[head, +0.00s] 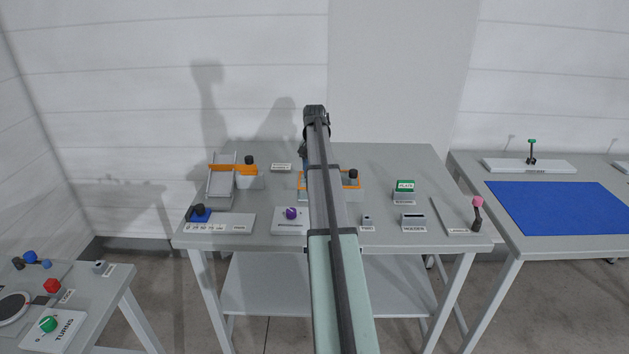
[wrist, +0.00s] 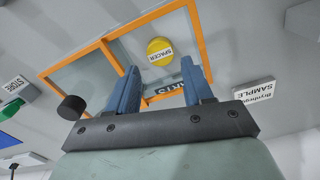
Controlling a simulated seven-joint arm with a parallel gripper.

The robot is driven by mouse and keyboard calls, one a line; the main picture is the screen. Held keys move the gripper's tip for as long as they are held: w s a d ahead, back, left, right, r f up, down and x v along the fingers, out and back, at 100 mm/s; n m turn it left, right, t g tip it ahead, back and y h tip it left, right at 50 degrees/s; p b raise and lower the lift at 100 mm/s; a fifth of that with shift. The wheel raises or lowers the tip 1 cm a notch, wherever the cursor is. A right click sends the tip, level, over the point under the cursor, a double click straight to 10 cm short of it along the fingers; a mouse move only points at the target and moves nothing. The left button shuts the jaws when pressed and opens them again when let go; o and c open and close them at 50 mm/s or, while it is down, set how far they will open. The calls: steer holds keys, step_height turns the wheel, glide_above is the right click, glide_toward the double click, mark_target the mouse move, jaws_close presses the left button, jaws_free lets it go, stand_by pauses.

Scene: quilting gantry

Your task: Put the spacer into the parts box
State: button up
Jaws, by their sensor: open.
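The spacer (wrist: 159,47) is a round yellow piece with a white label, seen in the wrist view inside the outline of the parts box. The parts box (wrist: 148,18) has an orange rim, a divider and a PARTS label. In the head view the box (head: 342,187) is partly behind my arm, and the spacer is hidden. My gripper (wrist: 158,72) is open above the box; its two blue fingers are spread apart with nothing between the tips. The spacer lies beyond the fingertips, apart from them. Its exact height is hard to tell.
A dark knob (head: 352,174) stands at the box's right side. A green-topped block (head: 405,187) is farther right. A grey ramp with an orange bar (head: 232,170) and a purple knob (head: 291,213) are to the left. The table's back right is clear.

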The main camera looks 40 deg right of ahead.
step_height(320, 180, up, 7)
stand_by(0.3)
steer(key=shift+f, duration=0.1)
